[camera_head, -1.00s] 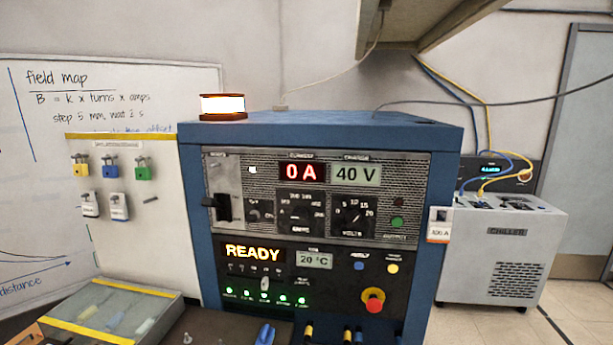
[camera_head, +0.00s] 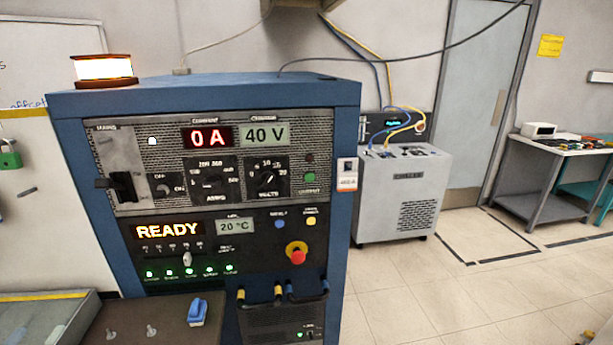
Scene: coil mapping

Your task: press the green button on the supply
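The supply (camera_head: 342,125) is a blue cabinet at the left and centre of the head view. Its upper panel shows 0 A (camera_head: 207,138) in red and 40 V (camera_head: 264,135). A green button (camera_head: 310,177) sits at the panel's right side, above the OUTPUT label, with a dark red round part (camera_head: 310,158) above it. The lower panel reads READY (camera_head: 168,230) and 20 °C, with a row of lit green lamps (camera_head: 190,272). A red knob on a yellow base (camera_head: 297,254) is at lower right. Neither gripper is in view.
A lit lamp (camera_head: 103,69) stands on the supply. A grey chiller (camera_head: 400,195) stands on the floor to the right, with hoses above it. A bench (camera_head: 548,205) is at far right. A dark surface with a blue clip (camera_head: 198,311) is below front left.

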